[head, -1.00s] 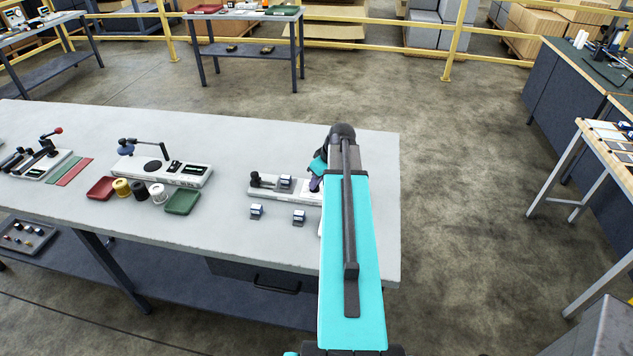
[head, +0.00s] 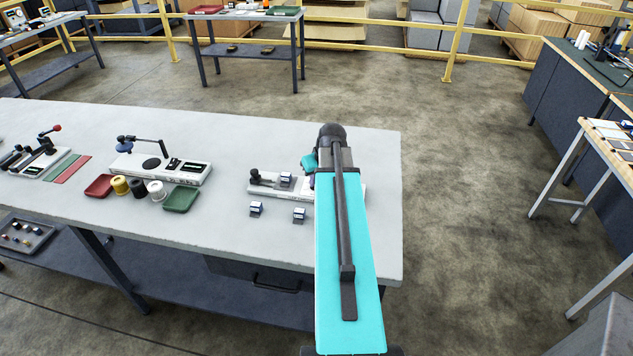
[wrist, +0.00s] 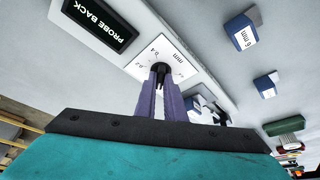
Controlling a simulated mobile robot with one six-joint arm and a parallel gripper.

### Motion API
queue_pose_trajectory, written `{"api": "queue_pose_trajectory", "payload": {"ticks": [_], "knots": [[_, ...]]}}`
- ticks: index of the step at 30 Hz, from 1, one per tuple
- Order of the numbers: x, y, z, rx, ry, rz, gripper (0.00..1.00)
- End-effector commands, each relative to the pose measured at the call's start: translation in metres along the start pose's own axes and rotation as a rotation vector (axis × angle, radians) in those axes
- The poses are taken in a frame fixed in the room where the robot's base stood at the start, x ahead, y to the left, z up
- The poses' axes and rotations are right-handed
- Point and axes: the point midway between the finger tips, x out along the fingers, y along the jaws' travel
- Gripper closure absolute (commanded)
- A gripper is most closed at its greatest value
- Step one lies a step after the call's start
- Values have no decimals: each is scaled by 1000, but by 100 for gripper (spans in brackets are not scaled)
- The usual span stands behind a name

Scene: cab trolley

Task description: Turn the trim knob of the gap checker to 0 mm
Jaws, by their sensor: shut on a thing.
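The gap checker (head: 266,191) is a long white base on the bench, partly behind my arm in the head view. In the wrist view its base (wrist: 148,24) carries a dark display (wrist: 100,24) reading "PROBE BACK". Beside the display is a white scale plate (wrist: 176,58) marked in mm, with small numbers. The black trim knob (wrist: 160,69) stands on this plate. My gripper (wrist: 161,80) has its purple fingers shut on the knob. The fingers cover part of the scale, and I cannot tell the knob's setting. My arm hides the gripper and knob in the head view.
Gauge blocks stand in front of the checker, one marked 6 mm (wrist: 241,32) and another (wrist: 265,85). A block (head: 286,180) sits on the checker. A green tray (head: 181,199) and a second device (head: 190,176) stand to the left. The bench's right end is clear.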

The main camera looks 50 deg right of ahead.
Motion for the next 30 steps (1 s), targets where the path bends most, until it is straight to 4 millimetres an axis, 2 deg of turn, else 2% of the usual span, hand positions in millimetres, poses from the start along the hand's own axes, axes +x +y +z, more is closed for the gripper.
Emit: {"api": "queue_pose_trajectory", "payload": {"ticks": [18,30], "knots": [[1,-4,-1,404,0,168,100],[1,-5,-2,580,0,241,100]]}}
